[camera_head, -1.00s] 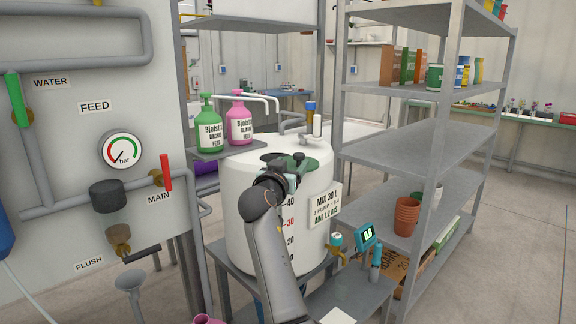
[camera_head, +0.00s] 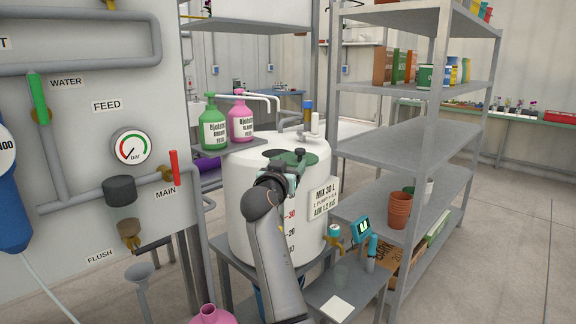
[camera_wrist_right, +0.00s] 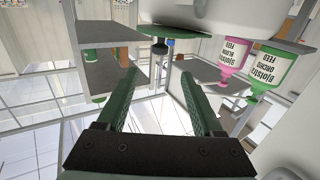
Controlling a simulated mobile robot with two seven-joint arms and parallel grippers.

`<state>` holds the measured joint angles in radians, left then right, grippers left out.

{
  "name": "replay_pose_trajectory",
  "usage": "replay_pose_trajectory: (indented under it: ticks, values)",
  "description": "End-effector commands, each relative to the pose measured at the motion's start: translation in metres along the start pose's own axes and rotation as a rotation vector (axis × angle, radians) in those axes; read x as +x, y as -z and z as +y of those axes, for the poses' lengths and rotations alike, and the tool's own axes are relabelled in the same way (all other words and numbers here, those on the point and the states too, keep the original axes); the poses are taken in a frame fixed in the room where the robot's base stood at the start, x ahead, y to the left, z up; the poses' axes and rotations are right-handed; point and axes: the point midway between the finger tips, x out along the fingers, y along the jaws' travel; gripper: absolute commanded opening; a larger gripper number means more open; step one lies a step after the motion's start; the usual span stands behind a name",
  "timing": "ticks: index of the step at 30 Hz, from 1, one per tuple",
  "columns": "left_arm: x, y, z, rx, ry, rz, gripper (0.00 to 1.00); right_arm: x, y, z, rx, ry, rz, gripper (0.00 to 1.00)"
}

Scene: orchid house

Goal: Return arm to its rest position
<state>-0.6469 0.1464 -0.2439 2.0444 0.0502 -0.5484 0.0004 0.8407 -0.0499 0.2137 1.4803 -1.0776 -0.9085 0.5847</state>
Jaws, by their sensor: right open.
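My right arm comes up from the bottom of the head view. Its right gripper (camera_head: 290,166) is in front of the upper part of the white mixing tank (camera_head: 243,190), by the dark opening in its top. I cannot tell from this view how far apart they are. In the right wrist view the two green fingers of the gripper (camera_wrist_right: 160,72) are spread with nothing between them. The wrist picture is upside down, and the tank (camera_wrist_right: 190,12) shows beyond the fingertips. My left gripper is not in view.
A green bottle (camera_head: 214,130) and a pink bottle (camera_head: 241,122) stand on a small shelf beside the tank. The feed panel (camera_head: 85,135) is at left, a grey rack (camera_head: 420,145) at right. A low stand (camera_head: 355,290) holds a meter (camera_head: 361,229). Open floor lies far right.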

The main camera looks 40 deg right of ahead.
Motion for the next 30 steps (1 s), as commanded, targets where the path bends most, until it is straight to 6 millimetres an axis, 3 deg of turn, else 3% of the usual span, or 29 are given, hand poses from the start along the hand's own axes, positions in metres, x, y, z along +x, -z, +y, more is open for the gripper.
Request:
replay_pose_trajectory:
  ticks: [14,17,20,23,26,30]
  values:
    - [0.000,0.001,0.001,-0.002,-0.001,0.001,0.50,0.000,0.000,0.000,0.000,0.000,0.000,0.68]
    - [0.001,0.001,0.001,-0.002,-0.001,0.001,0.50,-0.001,-0.009,-0.002,-0.014,0.011,-0.005,0.68]
    - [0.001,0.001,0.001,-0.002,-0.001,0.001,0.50,-0.008,-0.038,-0.008,-0.058,0.056,-0.024,0.68]
    - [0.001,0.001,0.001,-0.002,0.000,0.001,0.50,-0.022,-0.087,-0.017,-0.131,0.140,-0.057,0.68]
    - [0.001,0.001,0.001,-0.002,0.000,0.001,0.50,-0.048,-0.147,-0.025,-0.211,0.252,-0.103,0.68]
    - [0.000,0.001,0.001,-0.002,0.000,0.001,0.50,-0.096,-0.226,-0.030,-0.304,0.418,-0.176,0.68]
